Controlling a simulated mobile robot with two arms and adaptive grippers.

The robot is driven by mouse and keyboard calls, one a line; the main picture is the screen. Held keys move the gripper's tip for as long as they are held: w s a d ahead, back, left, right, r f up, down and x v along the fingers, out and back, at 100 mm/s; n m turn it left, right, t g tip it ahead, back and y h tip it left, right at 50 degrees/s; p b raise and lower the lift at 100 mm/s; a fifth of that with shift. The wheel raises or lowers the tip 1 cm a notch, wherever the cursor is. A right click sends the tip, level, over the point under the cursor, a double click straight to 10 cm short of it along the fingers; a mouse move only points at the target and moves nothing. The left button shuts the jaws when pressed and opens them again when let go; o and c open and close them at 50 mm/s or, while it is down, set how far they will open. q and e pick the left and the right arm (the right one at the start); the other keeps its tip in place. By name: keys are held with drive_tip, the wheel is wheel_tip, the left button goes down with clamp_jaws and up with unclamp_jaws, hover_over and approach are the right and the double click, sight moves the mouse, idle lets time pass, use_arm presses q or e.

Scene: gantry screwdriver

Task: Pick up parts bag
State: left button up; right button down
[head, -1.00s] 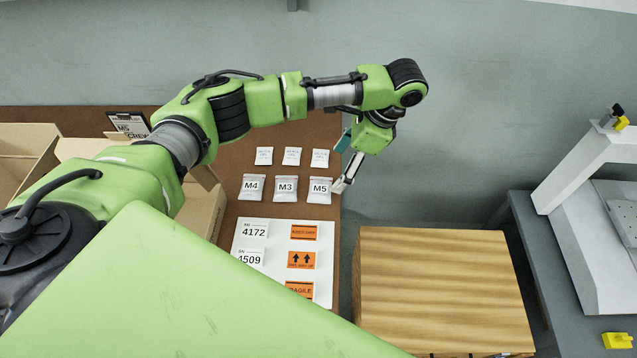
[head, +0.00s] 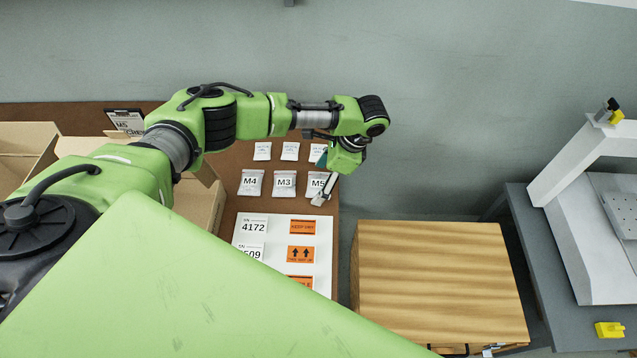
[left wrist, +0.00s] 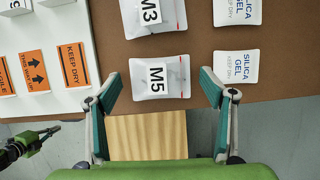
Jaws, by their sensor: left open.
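Three small pale parts bags lie in a row on the brown table: M4 (head: 250,183), M3 (head: 284,185) and M5 (head: 318,181), the one nearest the table's right edge. My left gripper (head: 322,177) is open and empty over the M5 bag and partly covers it. In the left wrist view, the M5 bag (left wrist: 159,77) lies between the spread fingertips of my left gripper (left wrist: 159,84), and the M3 bag (left wrist: 152,14) is above it, cut off by the frame. My right gripper (left wrist: 50,131) shows small at the left of the wrist view; its jaws are unclear.
Silica gel packets (head: 262,151) lie behind the bags, and a white label sheet (head: 277,228) lies in front. Cardboard boxes (head: 200,200) and a clipboard (head: 127,121) are at left. A wooden crate (head: 440,280) stands right of the table edge.

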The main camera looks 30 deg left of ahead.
use_arm(q)
drive_tip(key=c, duration=1.2)
drive_tip(key=shift+r, duration=0.65)
drive_tip(key=s+a+r, duration=0.3)
drive_tip(key=s+r, duration=0.8)
drive_tip(key=s, duration=0.2)
drive_tip(key=shift+s+r, duration=0.35)
drive_tip(key=shift+r, duration=0.05)
drive_tip(key=shift+d, duration=0.1)
